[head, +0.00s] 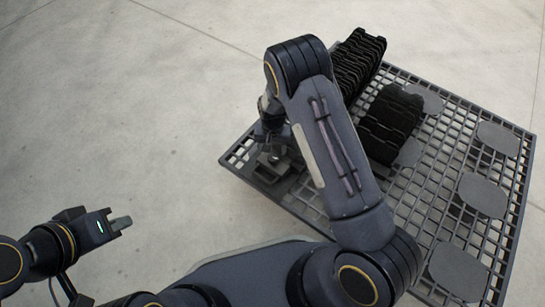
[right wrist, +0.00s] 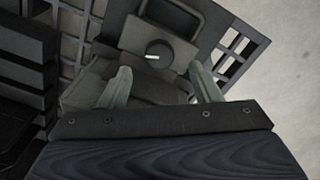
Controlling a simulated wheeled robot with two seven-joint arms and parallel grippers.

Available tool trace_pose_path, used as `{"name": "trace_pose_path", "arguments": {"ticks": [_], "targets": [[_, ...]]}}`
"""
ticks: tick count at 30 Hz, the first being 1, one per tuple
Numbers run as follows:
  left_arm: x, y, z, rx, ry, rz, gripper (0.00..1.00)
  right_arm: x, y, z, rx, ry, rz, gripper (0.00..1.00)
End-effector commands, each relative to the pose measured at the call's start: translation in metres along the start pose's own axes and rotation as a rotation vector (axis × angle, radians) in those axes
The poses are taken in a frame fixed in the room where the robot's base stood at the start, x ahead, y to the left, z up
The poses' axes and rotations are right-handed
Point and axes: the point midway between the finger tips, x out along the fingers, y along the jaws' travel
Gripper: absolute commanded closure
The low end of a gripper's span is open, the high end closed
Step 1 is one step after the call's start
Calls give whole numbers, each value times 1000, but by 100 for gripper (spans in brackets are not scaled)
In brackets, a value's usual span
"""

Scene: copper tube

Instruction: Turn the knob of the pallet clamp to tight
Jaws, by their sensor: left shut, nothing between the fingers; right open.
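The clamp's round dark knob (right wrist: 161,50) shows in the right wrist view, with a short, roughly horizontal white mark on it. It sits on the grey clamp body (right wrist: 130,38). In the head view the clamp (head: 272,168) is at the left corner of the pallet (head: 460,150), partly hidden by my right arm. My right gripper (right wrist: 160,72) is open, its fingers apart on either side of the knob's line and short of it in the picture; I see no contact. My left gripper (head: 121,223) is shut and empty, away from the pallet at lower left.
Black ribbed stacks (head: 393,122) and (head: 357,62) a second black stack stand on the pallet's far side. Several round grey pads (head: 483,194) lie on the grid. The concrete floor (head: 130,130) to the left is clear.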

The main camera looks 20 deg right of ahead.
Motion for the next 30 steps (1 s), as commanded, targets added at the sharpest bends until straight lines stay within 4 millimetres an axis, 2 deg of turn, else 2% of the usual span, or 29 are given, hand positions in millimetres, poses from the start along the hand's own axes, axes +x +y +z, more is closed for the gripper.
{"name": "trace_pose_path", "arguments": {"ticks": [1,7,12,19,30], "targets": [[7,-3,4,0,0,0,100,14,0,0,1,-1,1,43],[16,-7,8,0,0,0,100,40,0,0,3,-1,-1,43],[18,-8,9,0,0,0,100,47,0,0,3,0,-1,43],[18,-8,9,0,0,0,100,47,0,0,4,0,-1,43],[18,-8,9,0,0,0,100,47,0,0,5,0,-1,87]]}}
